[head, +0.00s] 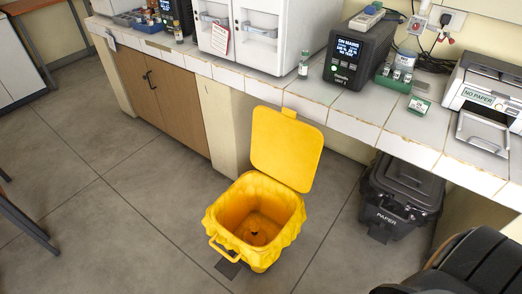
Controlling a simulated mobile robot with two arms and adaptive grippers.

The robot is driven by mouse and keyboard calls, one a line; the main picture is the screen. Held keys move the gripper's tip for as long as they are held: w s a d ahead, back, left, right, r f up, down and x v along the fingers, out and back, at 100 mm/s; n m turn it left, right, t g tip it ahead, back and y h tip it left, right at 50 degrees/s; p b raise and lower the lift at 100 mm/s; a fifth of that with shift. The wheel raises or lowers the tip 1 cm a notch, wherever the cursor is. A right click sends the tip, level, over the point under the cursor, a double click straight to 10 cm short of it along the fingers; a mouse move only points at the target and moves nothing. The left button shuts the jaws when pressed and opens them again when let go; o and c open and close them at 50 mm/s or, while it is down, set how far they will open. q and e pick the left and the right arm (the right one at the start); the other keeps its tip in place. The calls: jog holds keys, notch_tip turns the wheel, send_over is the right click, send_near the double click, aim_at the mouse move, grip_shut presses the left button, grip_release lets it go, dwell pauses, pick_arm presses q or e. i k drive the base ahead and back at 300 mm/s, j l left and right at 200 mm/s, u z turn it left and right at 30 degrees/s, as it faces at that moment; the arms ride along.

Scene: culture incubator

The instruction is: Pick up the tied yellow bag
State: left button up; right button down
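A yellow pedal bin (287,148) stands open on the floor in front of the counter, its lid tipped up at the back. A yellow bag (283,238) lines it, with its edge folded out over the rim. The bag looks open, not tied; I see no separate tied bag. A yellow loop (213,248) sticks out at the bin's front left; I cannot tell if it belongs to bag or bin. A small dark spot shows at the bottom inside. Neither of my grippers is in view.
A black bin marked PAPER (402,190) stands under the tiled counter (345,128) to the right. A printer (485,95) and a dark device (358,55) are on the counter. A dark curved object (485,262) fills the lower right corner. The floor (130,225) left of the yellow bin is clear.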

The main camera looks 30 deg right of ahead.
aim_at(256, 236)
jog(key=z, duration=0.9)
